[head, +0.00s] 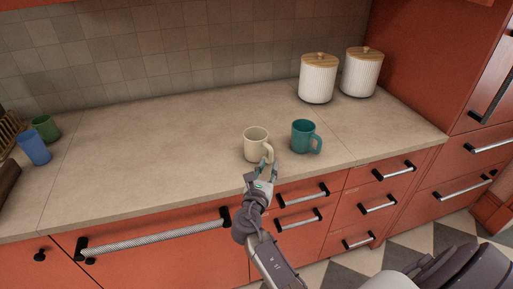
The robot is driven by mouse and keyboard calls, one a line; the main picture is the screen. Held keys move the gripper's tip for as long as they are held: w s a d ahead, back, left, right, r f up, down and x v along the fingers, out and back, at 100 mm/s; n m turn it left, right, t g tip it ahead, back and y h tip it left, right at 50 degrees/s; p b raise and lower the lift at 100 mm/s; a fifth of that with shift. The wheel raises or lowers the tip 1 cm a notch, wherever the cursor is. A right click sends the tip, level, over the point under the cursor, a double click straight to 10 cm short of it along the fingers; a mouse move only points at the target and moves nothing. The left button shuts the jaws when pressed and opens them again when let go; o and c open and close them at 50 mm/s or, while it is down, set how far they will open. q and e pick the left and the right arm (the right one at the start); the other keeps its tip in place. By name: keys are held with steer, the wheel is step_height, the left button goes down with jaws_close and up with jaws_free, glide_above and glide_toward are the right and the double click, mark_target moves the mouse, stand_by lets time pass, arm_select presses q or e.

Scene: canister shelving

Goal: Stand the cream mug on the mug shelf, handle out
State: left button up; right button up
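The cream mug (255,143) stands upright on the counter near its front edge, with its handle on the right side, turned toward the front. My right gripper (262,171) is just in front of this mug, below its handle. Its fingers look spread apart, with the tips close to the handle; I cannot tell whether they touch it. The mug is still resting on the counter. My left gripper is not in view. I see no mug shelf that I can make out in this view.
A teal mug (303,137) stands close to the right of the cream mug. Two white ribbed canisters with wooden lids (318,80) (361,74) stand at the back right. A blue cup (34,148) and green cup (45,128) are far left. The counter's middle (150,150) is clear.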

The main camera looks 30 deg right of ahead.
mark_target(270, 156)
steer(key=shift+w+d+r, duration=0.1)
steer(key=shift+w+d, duration=0.25)
steer(key=shift+w, duration=0.1)
steer(key=b+x, duration=0.1)
steer(key=x, duration=0.2)
steer(key=shift+w+d+b, duration=0.2)
steer(key=shift+w+b, duration=0.1)
steer(key=shift+w+d+r, duration=0.1)
steer(key=shift+w+d, duration=0.15)
steer(key=shift+w, duration=0.05)
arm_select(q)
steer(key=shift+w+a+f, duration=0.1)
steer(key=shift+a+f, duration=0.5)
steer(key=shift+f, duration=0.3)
arm_select(e)
steer(key=shift+s+r, duration=0.1)
steer(key=shift+c, duration=0.2)
jaws_close()
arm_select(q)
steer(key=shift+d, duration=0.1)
